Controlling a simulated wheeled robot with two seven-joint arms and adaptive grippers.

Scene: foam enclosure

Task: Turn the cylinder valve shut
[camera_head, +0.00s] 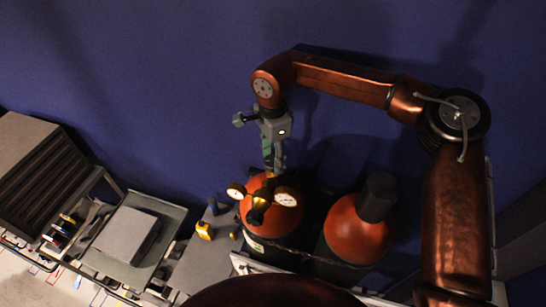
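An orange-red gas cylinder (283,222) stands below the middle of the head view. A brass regulator (258,206) with two round white gauges (286,197) sits at its top. My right gripper (274,172) points down from above, with its fingertips right at the top of the regulator, where the cylinder valve would be. The valve itself is hidden or too small to make out. I cannot tell whether the fingers touch it or close on it. My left gripper is not in view.
A second orange-red cylinder (352,238) with a dark cap (378,196) stands close on the right. To the left are a yellow tool (204,231), a grey tray (135,238) and a dark ribbed unit (35,170). A blue wall (150,90) stands behind.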

